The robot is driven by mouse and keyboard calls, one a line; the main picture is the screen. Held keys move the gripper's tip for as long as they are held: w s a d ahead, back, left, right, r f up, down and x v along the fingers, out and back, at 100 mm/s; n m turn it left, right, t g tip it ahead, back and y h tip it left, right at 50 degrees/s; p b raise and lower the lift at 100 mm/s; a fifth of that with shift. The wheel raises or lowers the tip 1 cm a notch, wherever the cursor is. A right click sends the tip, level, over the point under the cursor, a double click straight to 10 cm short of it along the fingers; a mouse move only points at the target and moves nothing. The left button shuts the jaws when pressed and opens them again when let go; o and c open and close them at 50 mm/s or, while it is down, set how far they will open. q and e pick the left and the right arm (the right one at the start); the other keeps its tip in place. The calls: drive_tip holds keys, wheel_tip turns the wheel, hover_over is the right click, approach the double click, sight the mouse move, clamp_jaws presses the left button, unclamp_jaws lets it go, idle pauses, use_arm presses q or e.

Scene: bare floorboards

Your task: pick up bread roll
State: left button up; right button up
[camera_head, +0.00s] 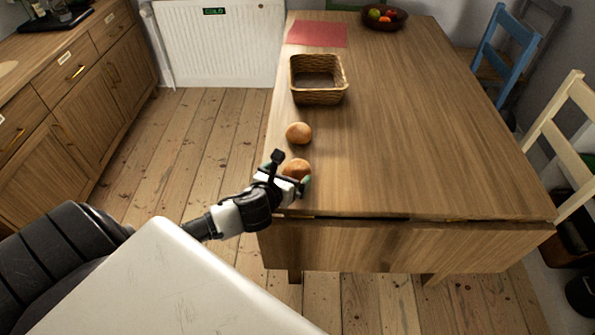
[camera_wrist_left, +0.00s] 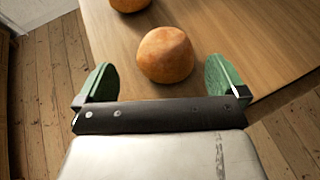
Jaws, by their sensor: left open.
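A round brown bread roll (camera_head: 297,167) lies on the wooden table (camera_head: 420,130) near its front left corner. In the left wrist view this roll (camera_wrist_left: 165,55) sits just beyond and between the green fingertips. My left gripper (camera_head: 290,180) is open at the table's near left edge, and its fingers partly cover the roll in the head view. In the left wrist view my left gripper (camera_wrist_left: 165,85) is empty. A second bread roll (camera_head: 299,133) lies farther back on the table; it also shows at the top of the left wrist view (camera_wrist_left: 130,4). My right gripper is not in view.
A wicker basket (camera_head: 318,97) stands behind the rolls. A red mat (camera_head: 317,34) and a fruit bowl (camera_head: 384,24) are at the far end. A blue chair (camera_head: 507,45) and a cream chair (camera_head: 556,135) stand at the right. The table's middle is clear.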

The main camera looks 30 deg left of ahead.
sight(297, 169)
use_arm(q)
drive_tip(key=shift+d+f+x, duration=0.15)
drive_tip(key=shift+x, duration=1.4)
drive_tip(key=shift+d+f+x, duration=0.1)
drive_tip(key=shift+f+x, duration=0.05)
drive_tip(key=shift+x, duration=1.45)
drive_tip(key=shift+s, duration=0.15)
drive_tip(key=shift+c, duration=0.3)
drive_tip(key=c, duration=0.7)
